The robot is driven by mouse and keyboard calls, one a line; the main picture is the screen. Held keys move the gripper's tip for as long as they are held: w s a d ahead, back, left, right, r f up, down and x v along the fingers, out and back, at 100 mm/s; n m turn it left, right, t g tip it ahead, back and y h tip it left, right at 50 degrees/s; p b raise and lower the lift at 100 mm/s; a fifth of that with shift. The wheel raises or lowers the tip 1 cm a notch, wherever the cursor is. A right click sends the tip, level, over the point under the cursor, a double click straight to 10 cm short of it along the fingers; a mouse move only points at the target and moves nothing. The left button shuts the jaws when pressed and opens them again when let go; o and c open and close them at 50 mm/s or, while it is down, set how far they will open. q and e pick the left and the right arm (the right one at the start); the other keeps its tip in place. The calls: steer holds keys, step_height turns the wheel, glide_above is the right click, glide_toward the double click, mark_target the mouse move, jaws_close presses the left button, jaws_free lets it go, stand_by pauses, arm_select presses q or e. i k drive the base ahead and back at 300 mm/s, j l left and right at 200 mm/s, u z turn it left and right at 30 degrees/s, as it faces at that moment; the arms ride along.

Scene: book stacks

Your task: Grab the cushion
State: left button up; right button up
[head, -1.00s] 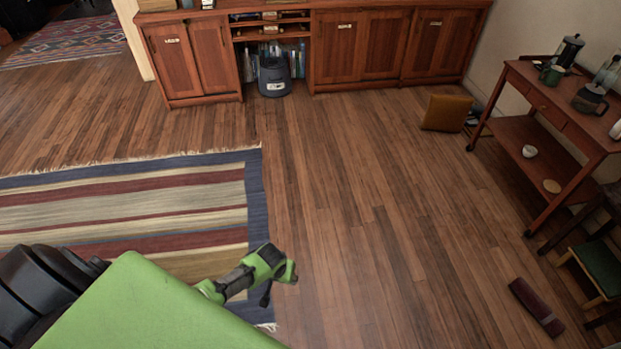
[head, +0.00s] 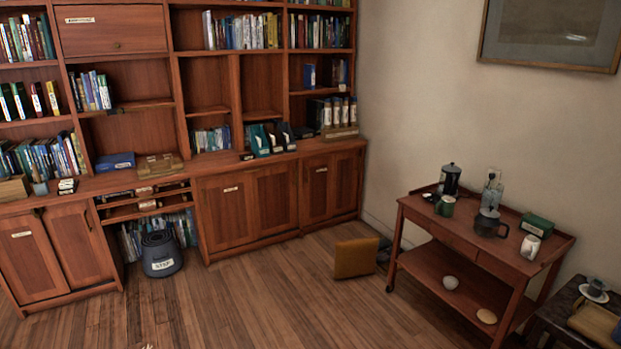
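A mustard-yellow square cushion (head: 355,258) is on the wooden floor, near the left end of the red-brown serving cart. It stands on edge, tilted, with its broad face toward me. Something dark lies on the floor just behind its right side; I cannot tell what it is. Another yellowish flat thing (head: 596,322), partly cut off, lies on a dark stool or small table at the lower right; I cannot tell if it is a cushion.
The serving cart (head: 470,240) carries a black press, a green mug, a glass pot and a white can, with a bowl on its lower shelf. A bookcase (head: 216,85) with cabinets lines the back wall. A grey step stool (head: 161,254) stands before it. Floor (head: 250,305) before the cushion is clear.

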mark_target(354, 258)
steer(key=i, duration=2.35)
